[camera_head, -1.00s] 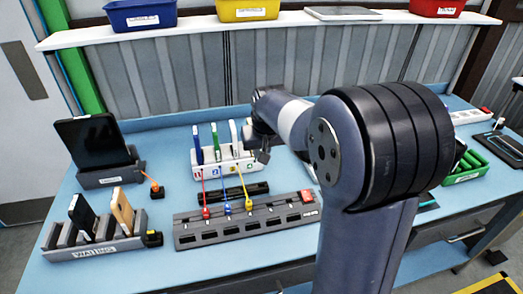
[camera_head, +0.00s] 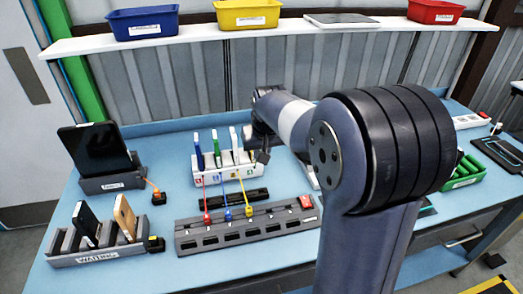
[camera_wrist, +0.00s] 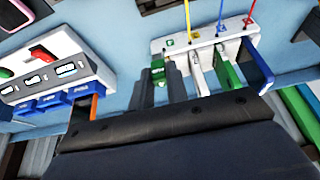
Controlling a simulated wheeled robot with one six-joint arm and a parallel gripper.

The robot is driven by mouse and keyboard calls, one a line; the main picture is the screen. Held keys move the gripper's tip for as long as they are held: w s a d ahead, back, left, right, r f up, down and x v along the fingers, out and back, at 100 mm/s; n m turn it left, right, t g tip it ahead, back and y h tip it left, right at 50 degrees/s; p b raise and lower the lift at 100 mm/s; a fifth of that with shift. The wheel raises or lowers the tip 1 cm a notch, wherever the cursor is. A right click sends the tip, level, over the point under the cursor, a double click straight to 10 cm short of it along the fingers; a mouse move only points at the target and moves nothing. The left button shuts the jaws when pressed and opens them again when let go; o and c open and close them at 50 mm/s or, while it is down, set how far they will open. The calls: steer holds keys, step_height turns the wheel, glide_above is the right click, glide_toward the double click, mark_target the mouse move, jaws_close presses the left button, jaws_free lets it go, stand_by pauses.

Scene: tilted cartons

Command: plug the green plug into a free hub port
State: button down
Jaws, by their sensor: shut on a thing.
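My gripper (camera_head: 262,152) is at the right end of the white dock, partly covered by my arm in the head view. In the wrist view my gripper (camera_wrist: 162,82) is shut on a small green plug (camera_wrist: 158,70), which sits close to the dock's green-marked end. Whether the plug touches the dock I cannot tell. The grey hub (camera_head: 285,229) lies on the table in front of the dock. Red (camera_head: 207,217), blue (camera_head: 228,214) and yellow (camera_head: 249,210) plugs sit along its far side. Several dark slots show along its near side, and a red switch at its right end.
The white dock (camera_head: 208,176) holds upright devices, with cables running to the hub. A dark bar (camera_head: 232,198) lies between dock and hub. A grey device rack (camera_head: 75,258) and tablet stand (camera_head: 98,185) are at left. A white box with a red switch (camera_wrist: 48,55) shows in the wrist view.

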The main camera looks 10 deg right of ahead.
step_height(320, 180, down, 5)
steer(key=b, duration=0.3)
steer(key=shift+f+b, duration=0.2)
steer(key=shift+b, duration=0.1)
steer(key=shift+s, duration=0.1)
stand_by(0.3)
steer(key=b, duration=0.2)
glide_above(268, 209)
steer(key=s, duration=0.1)
steer(key=shift+s, duration=0.2)
stand_by(0.9)
stand_by(0.4)
steer(key=shift+f+b, duration=1.9)
steer(key=shift+f, duration=0.6)
steer(key=shift+f+b, duration=0.5)
steer(key=shift+f, duration=0.2)
stand_by(0.3)
steer(key=c, duration=1.3)
jaws_free()
